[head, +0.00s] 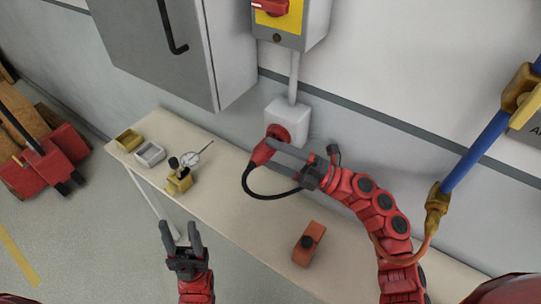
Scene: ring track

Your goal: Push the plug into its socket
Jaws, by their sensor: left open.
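The red plug (261,154) with a black cable is just in front of the wall socket. The socket is a white box (288,118) with a red round face (277,132), fixed to the wall above the bench. The plug's front end is close to the red face; I cannot tell whether it touches or has entered it. My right gripper (271,149) reaches in from the right and appears closed around the plug, its fingers partly hiding it. The cable loops below the plug. My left gripper (180,227) is open and empty, in front of the bench's front edge.
A bench (240,210) runs along the wall. It holds a yellow bin (129,140), a grey bin (150,153), a dial gauge on a yellow base (179,181) and an orange block (309,243). A grey cabinet (180,55) and yellow switch box (281,20) hang above. A blue pipe (478,150) is at right.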

